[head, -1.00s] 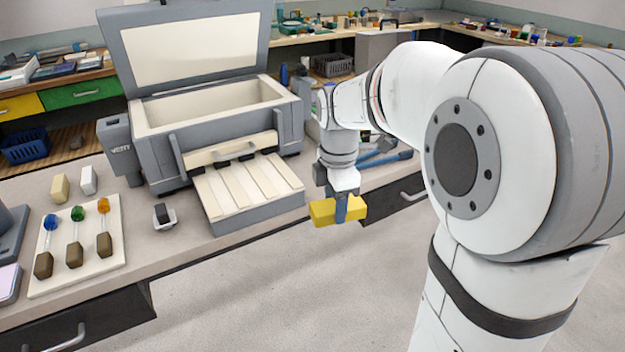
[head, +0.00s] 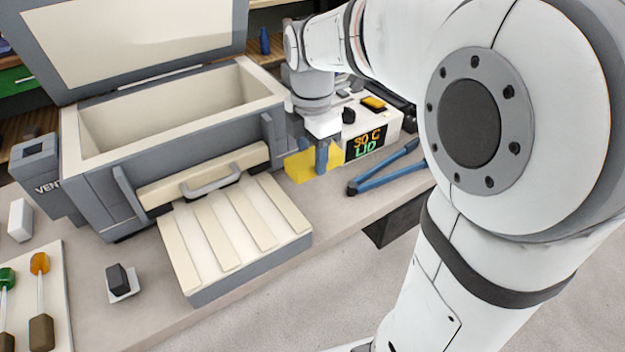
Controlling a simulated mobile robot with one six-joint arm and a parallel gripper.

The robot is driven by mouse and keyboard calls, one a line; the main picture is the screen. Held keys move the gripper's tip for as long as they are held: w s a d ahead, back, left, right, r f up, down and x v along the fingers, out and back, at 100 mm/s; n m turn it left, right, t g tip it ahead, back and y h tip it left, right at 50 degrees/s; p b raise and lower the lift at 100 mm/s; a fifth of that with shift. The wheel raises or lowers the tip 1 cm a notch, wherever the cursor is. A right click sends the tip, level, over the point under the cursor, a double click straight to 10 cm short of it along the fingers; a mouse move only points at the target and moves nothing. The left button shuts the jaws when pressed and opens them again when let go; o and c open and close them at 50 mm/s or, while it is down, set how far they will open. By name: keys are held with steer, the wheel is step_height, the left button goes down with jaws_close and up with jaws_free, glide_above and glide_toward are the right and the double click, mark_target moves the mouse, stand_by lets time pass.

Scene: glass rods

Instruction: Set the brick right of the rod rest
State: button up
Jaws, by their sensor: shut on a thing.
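My gripper (head: 321,160) is shut on a yellow brick (head: 299,168), with the brick sticking out on both sides of the blue fingers. The brick is low at the kiln's right front corner, over or on the bench; I cannot tell if it touches the bench. A grooved, slatted ledge (head: 232,228) in front of the kiln looks like the rod rest. The brick is right of and behind its front part.
The open kiln (head: 180,110) stands left of my gripper. A control box (head: 366,140) with a lit display is close on the right. Blue-handled tongs (head: 385,168) lie in front of it. A small dark block (head: 118,280) and a rod tray (head: 58,270) are at left.

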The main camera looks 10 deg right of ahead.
steer(key=b, duration=0.1)
glide_above(312, 201)
step_height(312, 201, down, 6)
steer(key=shift+w+f, duration=0.1)
steer(key=shift+f, duration=1.8)
steer(key=shift+b, duration=0.3)
steer(key=shift+f, duration=0.2)
steer(key=o, duration=1.1)
steer(key=shift+r, duration=0.1)
step_height(312, 201, up, 12)
steer(key=shift+r+p, duration=0.15)
steer(key=shift+p, duration=0.8)
